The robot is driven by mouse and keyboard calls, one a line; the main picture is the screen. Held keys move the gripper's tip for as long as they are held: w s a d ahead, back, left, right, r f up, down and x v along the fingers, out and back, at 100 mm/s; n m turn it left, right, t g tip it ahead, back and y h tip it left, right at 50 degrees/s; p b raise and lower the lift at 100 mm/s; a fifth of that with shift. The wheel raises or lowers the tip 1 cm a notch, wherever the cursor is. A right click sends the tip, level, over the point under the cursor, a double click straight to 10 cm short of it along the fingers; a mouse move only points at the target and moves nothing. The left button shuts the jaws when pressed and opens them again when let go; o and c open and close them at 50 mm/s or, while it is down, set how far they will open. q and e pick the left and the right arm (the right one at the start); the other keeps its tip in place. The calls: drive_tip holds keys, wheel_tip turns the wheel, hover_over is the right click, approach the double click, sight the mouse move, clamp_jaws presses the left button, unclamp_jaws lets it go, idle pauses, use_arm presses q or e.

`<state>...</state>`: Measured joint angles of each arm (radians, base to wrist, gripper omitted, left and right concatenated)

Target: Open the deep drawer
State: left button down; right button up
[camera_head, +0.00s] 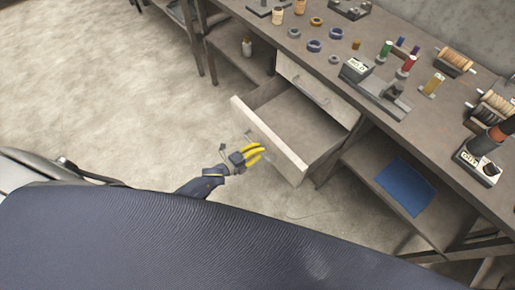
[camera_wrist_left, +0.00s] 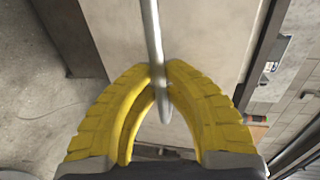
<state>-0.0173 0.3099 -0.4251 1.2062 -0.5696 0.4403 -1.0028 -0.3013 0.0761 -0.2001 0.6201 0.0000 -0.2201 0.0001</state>
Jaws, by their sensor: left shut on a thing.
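The deep drawer (camera_head: 269,139) is pulled well out from under the workbench in the head view, and its inside looks empty. Its pale front also fills the middle of the left wrist view (camera_wrist_left: 205,40). My left gripper (camera_head: 262,153) is at the outer face of this front. Its yellow fingers (camera_wrist_left: 165,75) are shut around the thin metal bar handle (camera_wrist_left: 152,40) of the drawer. My right gripper is not in view.
A shallower closed drawer (camera_head: 318,92) sits above the deep drawer. The bench top (camera_head: 330,73) holds several spools, rings and small devices. A blue sheet (camera_head: 404,187) lies on the lower shelf at the right. Bare floor (camera_head: 130,80) is free at the left.

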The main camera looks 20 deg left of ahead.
use_arm(q)
drive_tip(key=c, duration=1.5)
unclamp_jaws()
drive_tip(key=shift+o, duration=0.2)
drive_tip(key=v, duration=1.2)
drive_tip(key=shift+a+f, duration=0.1)
